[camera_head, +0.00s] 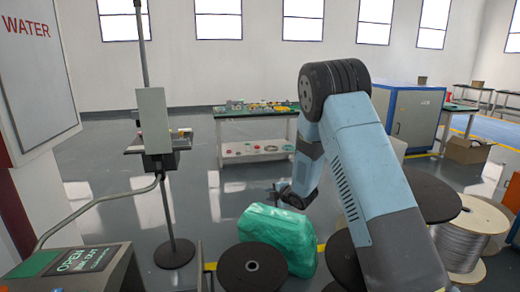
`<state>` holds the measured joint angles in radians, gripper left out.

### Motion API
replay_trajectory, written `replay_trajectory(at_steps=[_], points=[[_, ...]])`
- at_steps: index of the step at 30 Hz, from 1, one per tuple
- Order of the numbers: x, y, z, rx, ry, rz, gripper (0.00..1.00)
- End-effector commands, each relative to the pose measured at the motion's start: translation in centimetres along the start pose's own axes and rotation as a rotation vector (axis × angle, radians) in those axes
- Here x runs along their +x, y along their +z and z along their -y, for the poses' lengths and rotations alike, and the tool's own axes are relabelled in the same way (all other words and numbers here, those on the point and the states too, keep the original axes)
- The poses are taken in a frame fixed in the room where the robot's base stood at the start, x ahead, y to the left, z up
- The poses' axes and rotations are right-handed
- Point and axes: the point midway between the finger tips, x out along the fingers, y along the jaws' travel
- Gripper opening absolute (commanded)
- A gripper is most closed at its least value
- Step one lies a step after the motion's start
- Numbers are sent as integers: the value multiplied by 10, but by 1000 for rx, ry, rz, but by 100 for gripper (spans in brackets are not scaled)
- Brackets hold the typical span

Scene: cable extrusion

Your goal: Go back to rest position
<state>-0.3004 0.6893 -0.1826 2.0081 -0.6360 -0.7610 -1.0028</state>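My arm rises from the lower right and bends at a dark elbow joint. Its forearm hangs down to my gripper (278,193), which is small and dark here. My gripper is above a green wrapped bundle (277,238) on the floor area ahead. I cannot tell whether the gripper touches the bundle. The fingers are too small to tell whether they are open or hold anything.
Dark cable reels (252,268) stand close to the bundle, and a wire spool (468,236) stands at right. A metal pole stand (175,252) and an open-labelled box (82,268) are at left. A workbench (253,152) stands behind, with clear floor before it.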

Motion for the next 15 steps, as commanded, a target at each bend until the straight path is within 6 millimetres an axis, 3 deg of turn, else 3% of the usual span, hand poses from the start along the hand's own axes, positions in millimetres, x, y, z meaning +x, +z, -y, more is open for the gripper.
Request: replay_trajectory(at_steps=[1,6,15], points=[[-14,4,-16,32,3,30,25],[-60,19,-53,167,-7,136,25],[-150,34,-97,415,-16,301,25]])
